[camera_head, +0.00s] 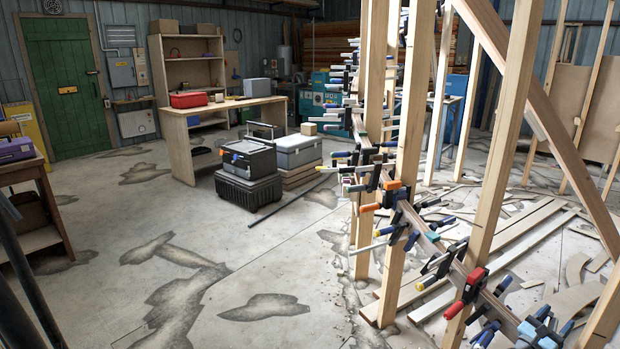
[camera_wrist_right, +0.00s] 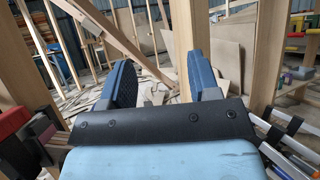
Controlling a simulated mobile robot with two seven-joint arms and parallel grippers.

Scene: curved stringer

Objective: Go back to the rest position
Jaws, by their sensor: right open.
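My right gripper (camera_head: 554,320) is at the bottom right of the head view, close to the curved stringer (camera_head: 505,318) and its lowest clamps. In the right wrist view its two blue fingers (camera_wrist_right: 161,78) stand wide apart with nothing held between them. A wooden post (camera_wrist_right: 188,28) rises beyond the fingers in that view. A red clamp (camera_head: 467,292) sits on the stringer left of the gripper in the head view. My left gripper is not in view.
Upright wooden posts (camera_head: 410,150) and a row of clamps (camera_head: 372,165) along the stringer crowd the space around the right gripper. Loose planks (camera_head: 515,235) lie on the floor behind. The concrete floor at left is mostly open, with toolboxes (camera_head: 248,160) and a workbench (camera_head: 180,135) farther back.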

